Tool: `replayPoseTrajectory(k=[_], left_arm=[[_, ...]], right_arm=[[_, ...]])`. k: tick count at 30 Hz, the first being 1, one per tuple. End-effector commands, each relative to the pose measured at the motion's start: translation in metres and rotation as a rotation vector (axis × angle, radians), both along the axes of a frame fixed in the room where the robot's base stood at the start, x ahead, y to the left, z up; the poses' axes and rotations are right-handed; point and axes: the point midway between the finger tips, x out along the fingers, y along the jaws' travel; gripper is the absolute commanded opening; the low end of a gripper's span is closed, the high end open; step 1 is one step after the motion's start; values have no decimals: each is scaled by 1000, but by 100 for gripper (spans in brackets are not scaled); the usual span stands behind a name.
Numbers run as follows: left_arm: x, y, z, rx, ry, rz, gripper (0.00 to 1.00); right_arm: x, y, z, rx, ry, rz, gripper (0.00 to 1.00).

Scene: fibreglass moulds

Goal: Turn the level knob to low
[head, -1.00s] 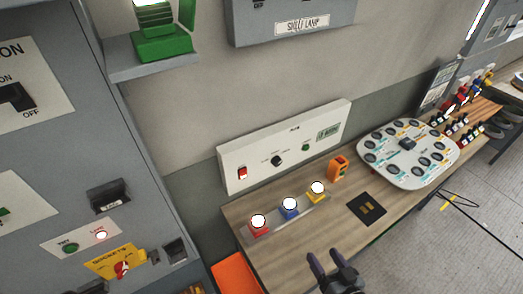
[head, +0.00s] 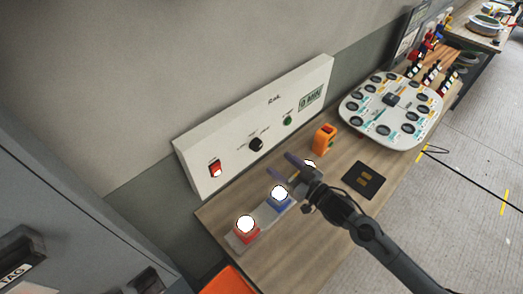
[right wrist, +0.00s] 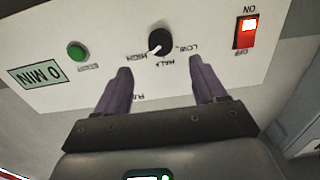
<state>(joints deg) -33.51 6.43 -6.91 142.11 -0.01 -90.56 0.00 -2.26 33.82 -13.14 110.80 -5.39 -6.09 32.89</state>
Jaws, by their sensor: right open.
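The level knob (head: 256,144) is a round black knob in the middle of a white wall panel (head: 310,80) at the back of the bench. In the right wrist view, which is upside down, the knob (right wrist: 160,42) shows a white pointer on the side of the HIGH label (right wrist: 139,56). The LOW label (right wrist: 184,46) is on its other side. My right gripper (head: 279,168) is open and empty, in front of the panel and apart from the knob. Its purple fingers (right wrist: 161,68) point at the panel on either side below the knob. My left gripper is not seen.
A red switch (head: 215,168) and a green button (head: 287,120) flank the knob. Red (head: 245,227) and blue (head: 279,196) lit buttons stand below, with a third partly behind my gripper. An orange device (head: 324,138) and dark pad (head: 364,180) are to the right.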

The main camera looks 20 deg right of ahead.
Motion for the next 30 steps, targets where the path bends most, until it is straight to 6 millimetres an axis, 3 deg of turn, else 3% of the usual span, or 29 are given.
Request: replayPoseTrajectory(k=[15,30], left_arm=[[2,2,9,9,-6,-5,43],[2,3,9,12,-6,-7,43]], right_arm=[[70,31,1,1,0,0,70],[81,36,0,0,1,0,70]])
